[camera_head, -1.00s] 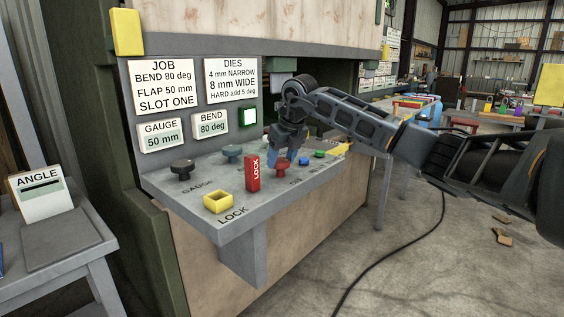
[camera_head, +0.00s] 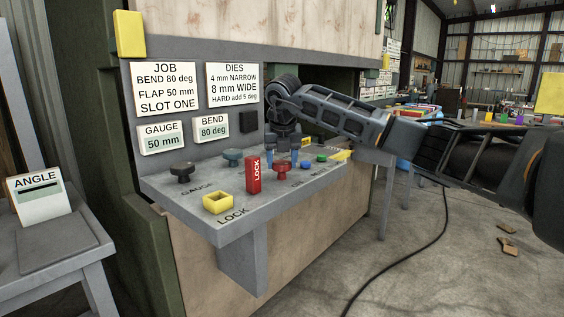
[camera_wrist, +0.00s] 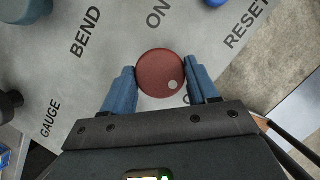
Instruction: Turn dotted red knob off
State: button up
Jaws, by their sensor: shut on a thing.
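The red knob (camera_head: 282,170) stands on the sloped grey panel, right of the red LOCK block. In the wrist view the round red knob (camera_wrist: 160,72) has a pale dot at its lower right. The dot faces away from the ON lettering, towards a label partly hidden by my right finger. My gripper (camera_head: 283,150) is over the knob from above. In the wrist view its blue fingers (camera_wrist: 162,80) sit on both sides of the knob, shut on it. The square lamp (camera_head: 249,121) on the upright panel is dark.
The LOCK block (camera_head: 253,174) stands close left of the knob. A yellow square socket (camera_head: 217,203), a dark knob (camera_head: 182,171) and a blue-grey knob (camera_head: 233,157) are further left. Blue (camera_head: 306,159) and green (camera_head: 321,158) buttons are close right.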

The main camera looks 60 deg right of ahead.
dwell(0.3)
jog(key=o, duration=1)
jog(key=shift+o, duration=0.2)
jog(key=v, duration=0.7)
jog(key=shift+r+b, duration=0.4)
jog(key=shift+s, duration=0.1)
